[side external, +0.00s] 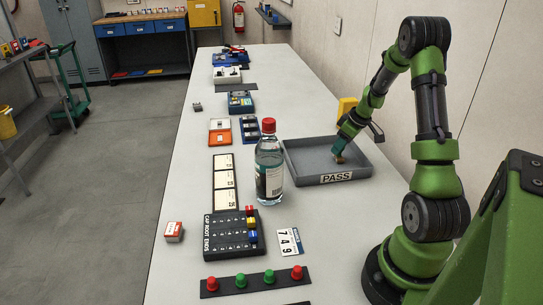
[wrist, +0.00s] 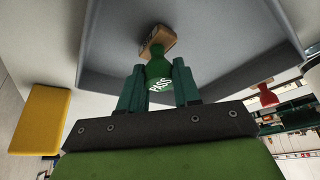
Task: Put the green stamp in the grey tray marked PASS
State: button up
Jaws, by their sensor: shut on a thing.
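The grey tray marked PASS (side external: 302,174) lies on the right part of the bench, its label on the front wall. The tray's floor (wrist: 220,50) is behind the block. I cannot tell whether the block touches the floor.
A clear bottle with a red cap (side external: 269,165) stands just left of the tray. A yellow block (side external: 346,106) is behind the tray by the wall.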

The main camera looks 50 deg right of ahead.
jog(key=shift+f, duration=0.2)
jog(key=o, duration=1.1)
jog(key=shift+c, duration=0.2)
jog(key=shift+s+r, duration=0.15)
jog(key=shift+r, duration=0.45)
jog(key=v, duration=1.1)
jog(key=w+a+r, duration=0.4)
jog(key=a+r, duration=0.1)
jog(key=a, duration=0.6)
jog(key=s+a+r+m+t, duration=0.1)
jog(key=s+a, duration=0.1)
jog(key=a, duration=0.6)
jog(key=s+a+r+m+y, duration=0.1)
jog(key=s+a+r, duration=0.1)
jog(key=a, duration=0.7)
jog(key=s+a+r+m+t+y, duration=0.1)
jog(key=s+a+m, duration=0.1)
jog(key=a, duration=0.7)
jog(key=shift+s+a+r+t, duration=0.15)
jog(key=shift+s+r+t, duration=0.15)
jog(key=shift+s, duration=0.3)
